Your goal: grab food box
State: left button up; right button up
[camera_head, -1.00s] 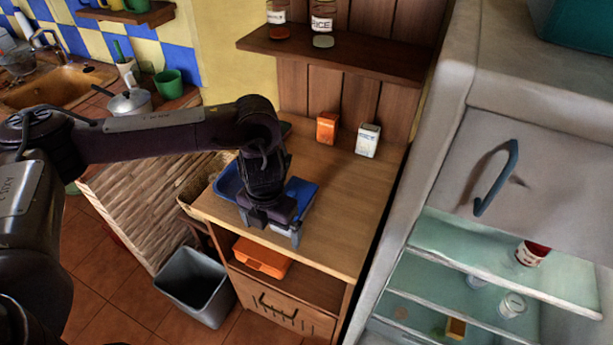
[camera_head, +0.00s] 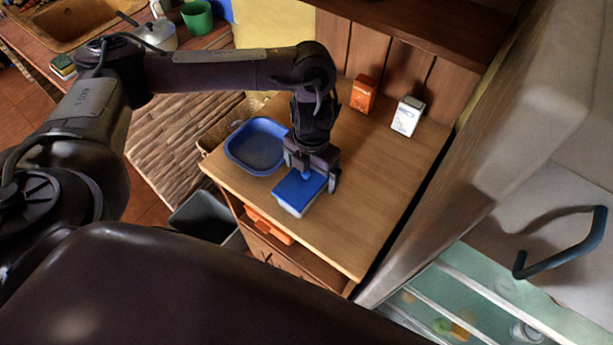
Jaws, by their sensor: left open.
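The food box (camera_head: 295,193), a small pale container with a blue lid, sits on the wooden cabinet top near its front edge. My left gripper (camera_head: 311,174) points down over the back part of the box. Its jaws are open, with a finger toward each side of the lid; I cannot tell whether they touch it. The gripper hides part of the lid's far side. My right gripper is not in view.
A blue tray (camera_head: 256,147) lies just left of the box. An orange carton (camera_head: 364,94) and a white carton (camera_head: 407,116) stand at the back. An orange container (camera_head: 268,226) is on the shelf below. The fridge (camera_head: 440,215) bounds the right; the cabinet top's right side is clear.

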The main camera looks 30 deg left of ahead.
pick_arm(q)
notch_tip(320, 180, down, 2)
jog(key=shift+f, duration=0.45)
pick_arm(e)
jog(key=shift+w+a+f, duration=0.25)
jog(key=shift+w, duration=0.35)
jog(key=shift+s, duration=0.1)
pick_arm(q)
jog(key=shift+c, duration=1.3)
jog(key=c, duration=0.8)
jog(key=shift+c, duration=0.2)
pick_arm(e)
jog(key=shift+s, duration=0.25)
pick_arm(q)
jog(key=shift+r, duration=0.15)
